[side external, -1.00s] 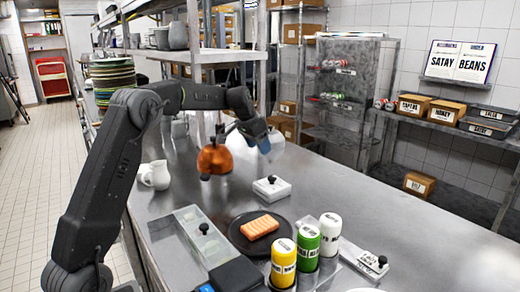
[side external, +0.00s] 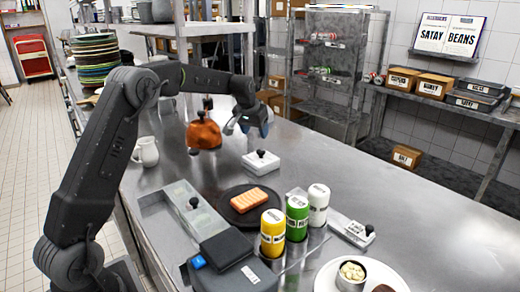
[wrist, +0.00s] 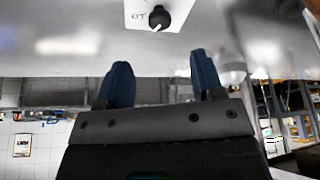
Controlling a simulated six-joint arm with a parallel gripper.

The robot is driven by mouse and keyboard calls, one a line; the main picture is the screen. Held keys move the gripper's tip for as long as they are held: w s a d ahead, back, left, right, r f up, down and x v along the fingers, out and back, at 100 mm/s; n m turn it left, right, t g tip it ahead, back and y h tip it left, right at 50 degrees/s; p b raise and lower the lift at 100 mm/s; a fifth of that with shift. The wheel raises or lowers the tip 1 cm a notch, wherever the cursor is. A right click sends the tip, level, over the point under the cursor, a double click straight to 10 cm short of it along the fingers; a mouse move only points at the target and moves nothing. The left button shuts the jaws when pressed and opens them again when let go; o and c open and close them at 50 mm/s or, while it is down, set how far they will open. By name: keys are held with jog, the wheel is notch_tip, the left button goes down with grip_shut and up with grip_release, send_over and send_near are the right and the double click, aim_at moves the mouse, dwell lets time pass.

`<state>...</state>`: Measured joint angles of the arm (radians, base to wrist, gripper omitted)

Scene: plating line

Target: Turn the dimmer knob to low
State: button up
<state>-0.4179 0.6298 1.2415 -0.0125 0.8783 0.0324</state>
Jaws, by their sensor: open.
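The dimmer is a white box (side external: 261,164) with a black knob (side external: 261,153), flat on the steel counter. In the wrist view the knob (wrist: 158,18) shows at the top edge on the white box, with a white mark at its lower edge. Upside-down lettering, seemingly "LO", is printed left of it; part of the box is cut off. My gripper (side external: 249,127) is above and behind the box in the side view, apart from the knob. In the wrist view its blue fingers (wrist: 160,62) are spread with nothing between them.
An orange dome-shaped thing (side external: 204,134) is left of my gripper. Nearer stand a black plate (side external: 231,213) with salmon, shakers (side external: 297,218) and another knobbed white box (side external: 350,231). A white pitcher (side external: 145,152) stands left. The counter right of the dimmer is clear.

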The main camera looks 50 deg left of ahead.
aim_at(261, 151)
jog(key=x, duration=0.9)
jog(key=shift+w+f, duration=0.1)
jog(key=shift+f, duration=0.1)
jog(key=c, duration=0.9)
